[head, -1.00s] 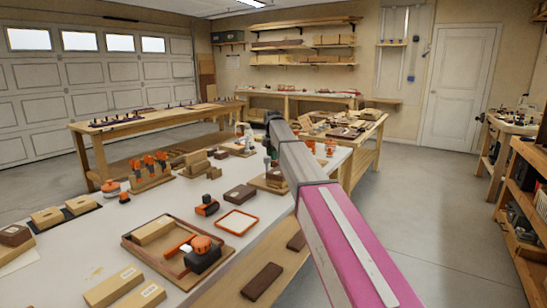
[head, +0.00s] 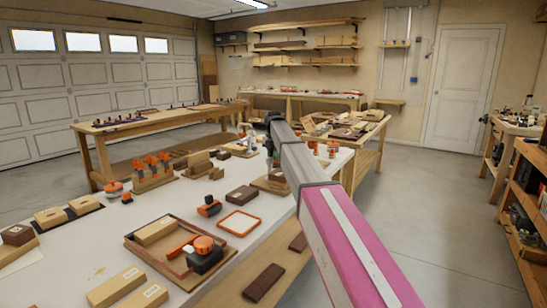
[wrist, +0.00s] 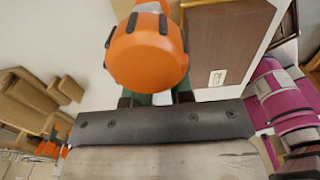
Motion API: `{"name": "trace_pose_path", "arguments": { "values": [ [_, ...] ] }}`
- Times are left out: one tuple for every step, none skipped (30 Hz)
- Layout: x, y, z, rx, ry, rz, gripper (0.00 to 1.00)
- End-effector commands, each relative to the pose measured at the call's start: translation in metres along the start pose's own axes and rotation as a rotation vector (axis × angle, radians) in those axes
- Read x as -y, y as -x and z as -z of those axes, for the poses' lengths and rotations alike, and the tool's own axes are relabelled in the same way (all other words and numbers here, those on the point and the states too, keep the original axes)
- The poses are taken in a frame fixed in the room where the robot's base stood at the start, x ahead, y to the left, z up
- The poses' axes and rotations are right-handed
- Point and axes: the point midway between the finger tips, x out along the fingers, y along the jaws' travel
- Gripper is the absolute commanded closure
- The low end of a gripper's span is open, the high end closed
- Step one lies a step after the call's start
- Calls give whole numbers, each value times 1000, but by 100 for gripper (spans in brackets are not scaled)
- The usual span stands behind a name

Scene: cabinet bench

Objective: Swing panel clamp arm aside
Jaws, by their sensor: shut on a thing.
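An orange round knob with dark grips (wrist: 148,52) fills the top middle of the wrist view. I take it to be part of the panel clamp arm. My gripper (wrist: 157,97) sits right against it, with the dark, green-backed fingers mostly hidden behind the knob. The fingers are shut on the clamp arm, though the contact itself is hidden. In the head view my gripper (head: 273,155) is down at the bench's far right part, largely covered by my own arm. A wooden fixture board (head: 268,186) lies just below it.
A dark brown panel with a white label (wrist: 222,50) stands close right of the knob. On the white bench (head: 95,235) are a wooden tray (head: 135,243), an orange frame (head: 238,222) and a dark block (head: 241,195). Open floor lies to the right.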

Motion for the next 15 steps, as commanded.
{"name": "trace_pose_path", "arguments": {
  "values": [
    [-1, 1, 0, 1, 8, -2, 100],
    [-1, 1, 0, 1, 8, -2, 72],
    [-1, 1, 0, 1, 8, -2, 59],
    [-1, 1, 0, 1, 7, -2, 53],
    [-1, 1, 0, 0, 7, -2, 53],
    [-1, 1, 0, 0, 6, -2, 53],
    [-1, 0, 0, 0, 5, -2, 53],
    [-1, 0, 0, 0, 5, -2, 53],
    [-1, 0, 0, 0, 5, -1, 53],
    [-1, 0, 0, 0, 4, -1, 53],
    [-1, 0, 0, 0, 4, -1, 53],
    [-1, 1, 0, 0, 4, -1, 53],
    [-1, 2, 0, 1, 3, -1, 53],
    [-1, 3, 0, 1, 3, -1, 53],
    [-1, 6, 0, 1, 3, -2, 53]
  ]
}}
